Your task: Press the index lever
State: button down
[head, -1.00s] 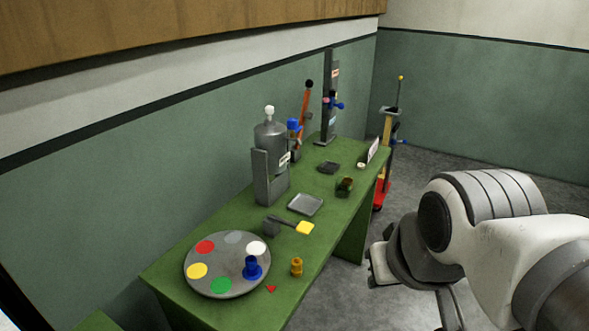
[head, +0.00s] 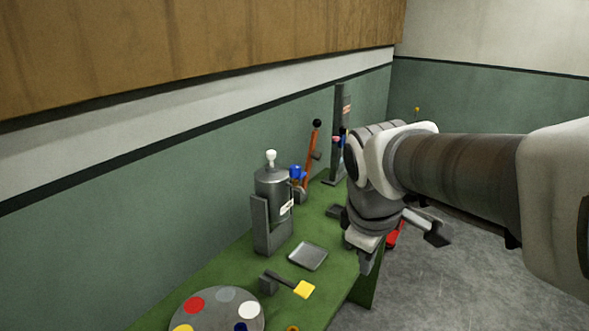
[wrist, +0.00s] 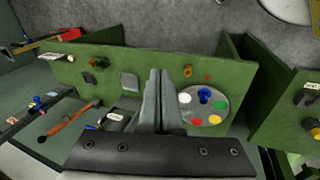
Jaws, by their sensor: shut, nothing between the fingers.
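The index lever (head: 284,281) is a dark grey block with an arm ending in a yellow pad (head: 304,290), on the green table. It lies between the square tray and the round disc in the head view. In the wrist view my gripper's fingers seem to hide it. The grey disc (head: 222,312) carries coloured spots and is cut by the lower edge; it shows whole in the wrist view (wrist: 212,112), with a blue spool (wrist: 204,96) on it. My gripper (head: 365,265) is shut and empty, up and right of the yellow pad in the head view, apart from it.
A square grey tray (head: 308,256) and a grey cylinder machine (head: 272,200) stand behind the lever. A small orange-yellow spool (wrist: 187,71) and a red triangle (wrist: 207,77) lie near the disc. An orange lever (head: 311,155) and a dark post (head: 341,120) stand farther back.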

jog(key=w+a+f+n+g+p, duration=0.2)
jog(key=w+a+n, duration=0.1)
jog(key=w+n, duration=0.5)
jog(key=n+g+y+p, duration=0.1)
jog(key=n+g+p, duration=0.15)
jog(key=n, duration=0.85)
send_over(304, 289)
notch_tip(304, 289, down, 8)
jog(key=shift+r+t, duration=0.1)
jog(key=shift+t, duration=0.35)
notch_tip(304, 289, down, 14)
jog(key=shift+p, duration=0.4)
